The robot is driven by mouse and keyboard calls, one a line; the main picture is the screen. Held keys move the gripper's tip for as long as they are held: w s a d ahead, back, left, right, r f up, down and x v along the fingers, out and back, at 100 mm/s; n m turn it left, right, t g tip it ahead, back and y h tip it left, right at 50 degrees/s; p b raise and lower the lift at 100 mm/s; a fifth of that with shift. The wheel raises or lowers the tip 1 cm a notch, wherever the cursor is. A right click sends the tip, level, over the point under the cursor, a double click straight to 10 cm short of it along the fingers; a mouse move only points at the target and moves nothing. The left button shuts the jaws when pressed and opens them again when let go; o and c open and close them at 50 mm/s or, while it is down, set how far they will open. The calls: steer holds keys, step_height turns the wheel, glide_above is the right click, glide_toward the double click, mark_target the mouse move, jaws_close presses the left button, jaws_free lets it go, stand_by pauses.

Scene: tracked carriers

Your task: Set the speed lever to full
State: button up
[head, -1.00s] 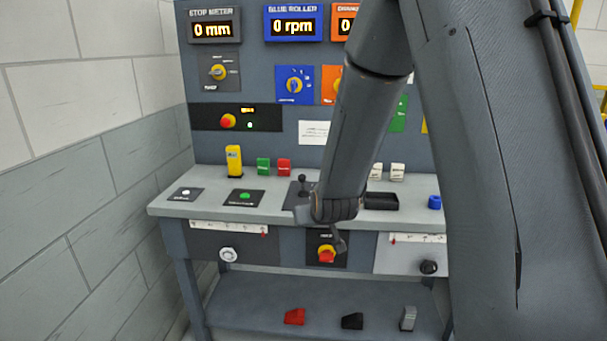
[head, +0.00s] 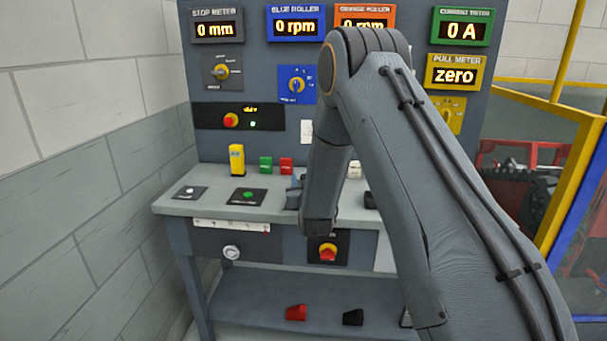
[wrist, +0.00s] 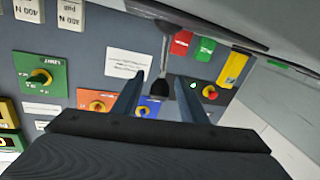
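The speed lever (wrist: 163,65) shows in the wrist view as a thin stem with a dark knob, hanging down from the desk edge because this view is turned over. My gripper (wrist: 159,78) is open, one finger on each side of the knob. Gaps show between the knob and both fingers; I cannot tell the exact depth.
The desk (head: 220,206) carries a yellow block (head: 237,161), green and red blocks, and a green button (head: 248,195). A yellow frame (head: 560,190) stands right.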

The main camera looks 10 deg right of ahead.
steer(key=shift+w+d, duration=0.1)
steer(key=shift+w, duration=1.25)
